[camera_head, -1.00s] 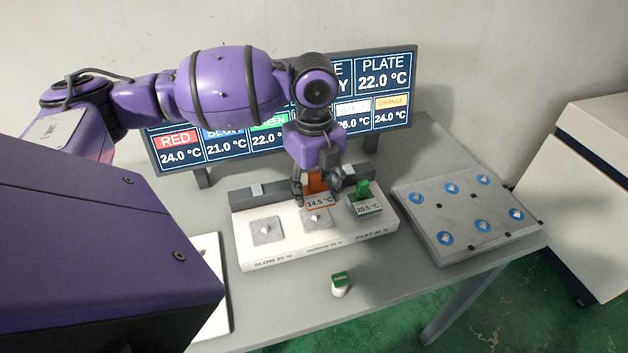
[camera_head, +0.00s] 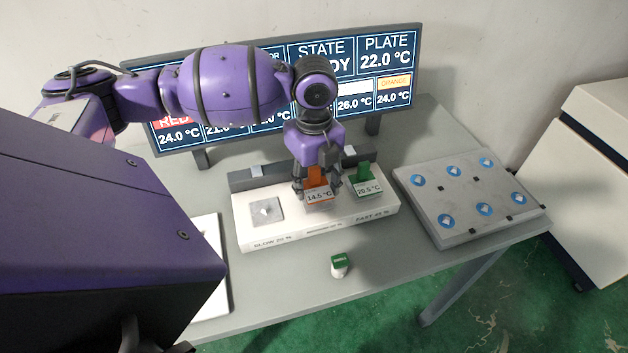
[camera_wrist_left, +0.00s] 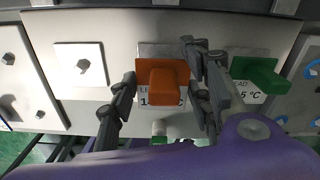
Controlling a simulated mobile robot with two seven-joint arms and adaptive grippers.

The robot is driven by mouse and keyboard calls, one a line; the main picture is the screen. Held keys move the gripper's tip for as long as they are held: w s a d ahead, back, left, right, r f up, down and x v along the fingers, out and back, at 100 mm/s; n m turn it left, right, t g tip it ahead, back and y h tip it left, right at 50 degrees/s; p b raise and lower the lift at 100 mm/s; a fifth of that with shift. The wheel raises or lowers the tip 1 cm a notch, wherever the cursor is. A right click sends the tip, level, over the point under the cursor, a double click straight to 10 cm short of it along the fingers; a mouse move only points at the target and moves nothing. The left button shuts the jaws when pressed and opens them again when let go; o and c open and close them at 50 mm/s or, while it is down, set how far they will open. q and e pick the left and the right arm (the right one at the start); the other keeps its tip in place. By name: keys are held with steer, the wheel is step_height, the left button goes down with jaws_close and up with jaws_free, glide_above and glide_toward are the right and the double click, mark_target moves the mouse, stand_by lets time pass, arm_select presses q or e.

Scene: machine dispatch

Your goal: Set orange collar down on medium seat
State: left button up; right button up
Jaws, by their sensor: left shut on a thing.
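The orange collar (camera_head: 317,178) has an upright orange tab and a front label reading 14.5 °C. My left gripper (camera_head: 318,190) is shut on it, fingers on either side. The collar is over the medium seat, the middle place on the white block (camera_head: 300,231), and hides most of it. Whether it touches the seat I cannot tell. In the left wrist view the orange tab (camera_wrist_left: 163,82) is between the fingers, with part of the medium seat's plate (camera_wrist_left: 160,49) behind it. My right gripper is not in view.
A green collar (camera_head: 364,183) occupies the fast seat, close to my gripper's right. The slow seat (camera_head: 266,211) is empty. A small green-topped object (camera_head: 339,265) stands in front of the block. A grey plate with blue markers (camera_head: 470,228) is at right; the display (camera_head: 385,65) is behind.

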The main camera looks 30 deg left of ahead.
arm_select(q)
steer(key=shift+f, duration=0.85)
steer(key=o, duration=1.3)
steer(key=shift+o, duration=0.2)
step_height(320, 180, up, 12)
steer(key=shift+f, duration=0.1)
